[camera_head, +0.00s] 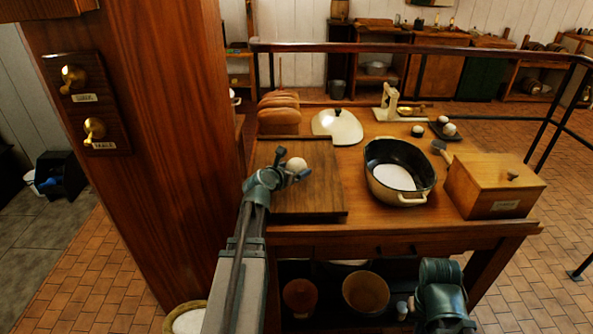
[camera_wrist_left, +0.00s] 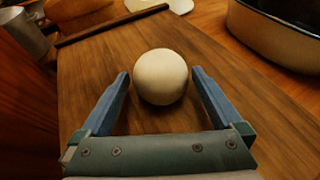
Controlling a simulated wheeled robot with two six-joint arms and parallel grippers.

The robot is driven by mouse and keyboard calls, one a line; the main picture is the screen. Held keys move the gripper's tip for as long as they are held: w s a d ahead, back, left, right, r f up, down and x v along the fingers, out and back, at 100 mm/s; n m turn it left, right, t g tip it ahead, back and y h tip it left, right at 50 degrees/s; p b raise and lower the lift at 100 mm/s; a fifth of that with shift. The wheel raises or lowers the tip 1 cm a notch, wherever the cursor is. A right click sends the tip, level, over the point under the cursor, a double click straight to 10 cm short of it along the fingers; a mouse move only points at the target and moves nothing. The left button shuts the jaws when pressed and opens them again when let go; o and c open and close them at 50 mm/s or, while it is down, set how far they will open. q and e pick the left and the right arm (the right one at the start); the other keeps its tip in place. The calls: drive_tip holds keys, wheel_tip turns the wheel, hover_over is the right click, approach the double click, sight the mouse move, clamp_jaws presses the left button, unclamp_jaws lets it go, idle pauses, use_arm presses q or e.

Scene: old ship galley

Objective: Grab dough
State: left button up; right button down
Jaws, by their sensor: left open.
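The dough (camera_head: 296,164) is a smooth pale ball on the dark wooden board (camera_head: 318,205) on the worktable. My left gripper (camera_head: 292,173) is open and close to the dough. In the left wrist view the dough (camera_wrist_left: 160,77) appears between the two blue fingertips of my left gripper (camera_wrist_left: 160,74), with a narrow gap on each side. I cannot tell exactly how low the fingers are beside it. My right gripper does not show; only a dark green part of my right arm shows at the lower right.
Right of the board stand a cream pot (camera_head: 412,198) with white contents and a wooden box (camera_head: 497,184). Behind are loaves (camera_head: 280,118), a domed lid (camera_head: 337,127) and a balance scale (camera_head: 388,104). A wooden pillar (camera_head: 150,120) rises at left. Bowls sit on the shelf below.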

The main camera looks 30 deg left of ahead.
sight(300, 164)
use_arm(q)
drive_tip(key=x, duration=0.2)
drive_tip(key=b+x, duration=0.1)
drive_tip(key=x, duration=0.2)
drive_tip(key=shift+w+r, duration=0.15)
drive_tip(key=shift+r, duration=0.05)
drive_tip(key=shift+c, duration=0.6)
drive_tip(key=c, duration=1.2)
drive_tip(key=shift+o, duration=0.2)
drive_tip(key=shift+r, duration=0.1)
wheel_tip(300, 164, up, 10)
drive_tip(key=p, duration=0.9)
drive_tip(key=shift+p, duration=0.4)
